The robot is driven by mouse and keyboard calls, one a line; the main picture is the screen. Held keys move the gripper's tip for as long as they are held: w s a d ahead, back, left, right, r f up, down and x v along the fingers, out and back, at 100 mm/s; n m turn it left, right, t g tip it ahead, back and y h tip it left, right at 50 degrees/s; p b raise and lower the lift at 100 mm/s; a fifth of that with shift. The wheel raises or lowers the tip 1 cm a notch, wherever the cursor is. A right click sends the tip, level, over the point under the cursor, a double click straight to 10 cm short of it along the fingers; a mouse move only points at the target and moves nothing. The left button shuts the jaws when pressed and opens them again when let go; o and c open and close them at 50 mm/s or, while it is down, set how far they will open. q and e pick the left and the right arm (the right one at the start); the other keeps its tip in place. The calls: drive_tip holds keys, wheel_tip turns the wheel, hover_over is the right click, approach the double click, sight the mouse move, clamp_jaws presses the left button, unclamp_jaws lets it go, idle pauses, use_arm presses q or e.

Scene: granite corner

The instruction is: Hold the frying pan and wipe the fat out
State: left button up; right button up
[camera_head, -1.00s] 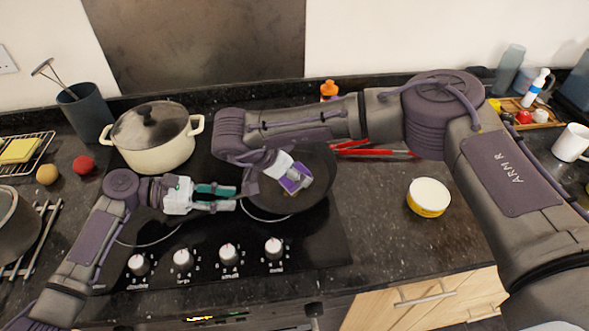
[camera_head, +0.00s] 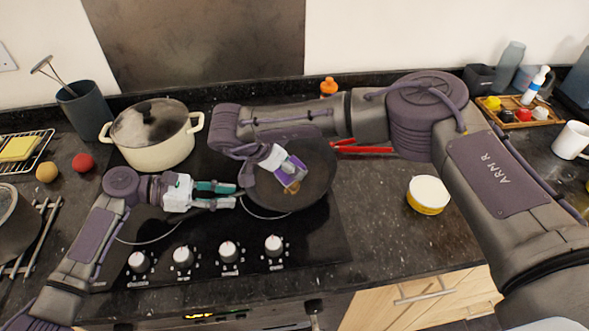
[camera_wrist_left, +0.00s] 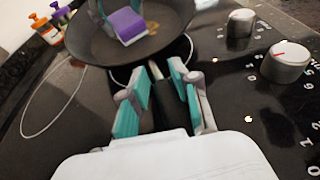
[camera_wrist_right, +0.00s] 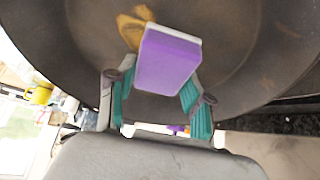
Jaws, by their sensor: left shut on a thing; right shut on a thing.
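The dark frying pan (camera_head: 310,190) sits on the black hob at its right side, its handle pointing left. My left gripper (camera_head: 236,195) is shut on the pan's handle (camera_wrist_left: 162,82), which shows between the teal fingers in the left wrist view. My right gripper (camera_wrist_right: 160,95) is shut on a purple and white sponge (camera_wrist_right: 168,62) and holds it inside the pan. The sponge also shows in the head view (camera_head: 291,171). A brownish-yellow fat smear (camera_wrist_right: 132,28) lies on the pan floor beside the sponge. Part of the pan is hidden by my right arm.
A cream lidded pot (camera_head: 155,145) stands at the hob's back left. Hob knobs (camera_head: 229,251) line the front. Red tongs (camera_head: 365,149) lie right of the pan, partly behind my right arm. A yellow-and-white tub (camera_head: 428,195) stands on the right counter, with clear room around it.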

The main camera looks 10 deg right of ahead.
drive_tip(key=shift+w+a, duration=0.25)
drive_tip(key=shift+w, duration=0.25)
drive_tip(key=shift+s+d+f, duration=0.15)
drive_tip(key=shift+s+d, duration=0.1)
drive_tip(key=shift+s, duration=0.2)
drive_tip(key=shift+s+d, duration=0.25)
drive_tip(key=shift+s, duration=0.4)
drive_tip(key=shift+s+d, duration=0.25)
drive_tip(key=shift+s, duration=0.4)
drive_tip(key=shift+a, duration=0.25)
drive_tip(key=shift+w+a, duration=0.35)
drive_tip(key=shift+w, duration=0.45)
drive_tip(key=shift+w+a, duration=0.3)
drive_tip(key=shift+w, duration=0.5)
drive_tip(key=shift+s+d, duration=0.35)
drive_tip(key=shift+s, duration=0.5)
drive_tip(key=shift+s+d, duration=0.35)
drive_tip(key=shift+s, duration=0.45)
drive_tip(key=shift+s+a+r, duration=0.1)
drive_tip(key=shift+a+r, duration=0.15)
drive_tip(key=shift+r, duration=0.75)
drive_tip(key=shift+s+a+r, duration=0.1)
drive_tip(key=shift+a+r, duration=0.1)
drive_tip(key=shift+r, duration=0.8)
drive_tip(key=shift+s+a+r, duration=0.1)
drive_tip(key=shift+a+r, duration=0.15)
drive_tip(key=shift+r, duration=0.75)
